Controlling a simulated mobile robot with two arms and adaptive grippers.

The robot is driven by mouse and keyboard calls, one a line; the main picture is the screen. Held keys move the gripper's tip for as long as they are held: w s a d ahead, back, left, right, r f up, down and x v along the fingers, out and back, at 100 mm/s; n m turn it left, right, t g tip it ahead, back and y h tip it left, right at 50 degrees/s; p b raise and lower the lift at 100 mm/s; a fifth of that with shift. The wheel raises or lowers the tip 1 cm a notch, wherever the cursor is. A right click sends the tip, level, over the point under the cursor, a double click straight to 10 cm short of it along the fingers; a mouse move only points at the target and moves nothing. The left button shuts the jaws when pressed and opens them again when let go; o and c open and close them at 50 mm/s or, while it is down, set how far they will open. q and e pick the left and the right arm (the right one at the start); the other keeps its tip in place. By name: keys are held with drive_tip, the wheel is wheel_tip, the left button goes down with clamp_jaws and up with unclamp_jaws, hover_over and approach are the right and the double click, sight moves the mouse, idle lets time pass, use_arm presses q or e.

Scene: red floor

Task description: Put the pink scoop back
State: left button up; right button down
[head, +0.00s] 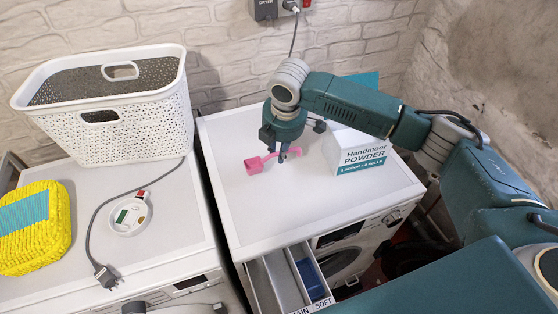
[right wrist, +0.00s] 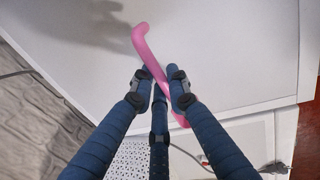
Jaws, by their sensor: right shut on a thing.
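The pink scoop (head: 255,164) is over the white top of the right-hand machine, its bowl to the left and its handle to the right. My right gripper (head: 283,154) is shut on the handle from above. In the right wrist view, the pink handle (right wrist: 153,65) with its hooked end passes between the blue fingers of that gripper (right wrist: 162,90); the bowl is not clearly seen there. I cannot tell whether the scoop touches the top. The white powder box (head: 360,153) stands right of the gripper. My left gripper is not in view.
The detergent drawer (head: 258,287) is pulled out at the front of the right machine. On the left machine are a white basket (head: 160,120), a yellow sponge-like bundle (head: 62,240), a round white device (head: 117,222) and a cable with a plug (head: 105,276). The right machine's front top (head: 270,215) is clear.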

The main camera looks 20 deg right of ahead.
drive_tip(key=shift+s+p+x, duration=0.15)
drive_tip(key=shift+s+x, duration=0.05)
drive_tip(key=shift+x, duration=0.65)
drive_tip(key=shift+s+p+x, duration=0.1)
drive_tip(key=shift+s+x, duration=0.05)
drive_tip(key=shift+x, duration=0.75)
drive_tip(key=shift+s+p+x, duration=0.15)
drive_tip(key=shift+s+x, duration=0.05)
drive_tip(key=shift+x, duration=0.65)
drive_tip(key=shift+f, duration=0.25)
drive_tip(key=c, duration=1.7)
unclamp_jaws()
drive_tip(key=b+v, duration=0.1)
drive_tip(key=v, duration=1.1)
drive_tip(key=shift+r+b, duration=0.15)
drive_tip(key=shift+b, duration=0.25)
drive_tip(key=shift+d, duration=0.1)
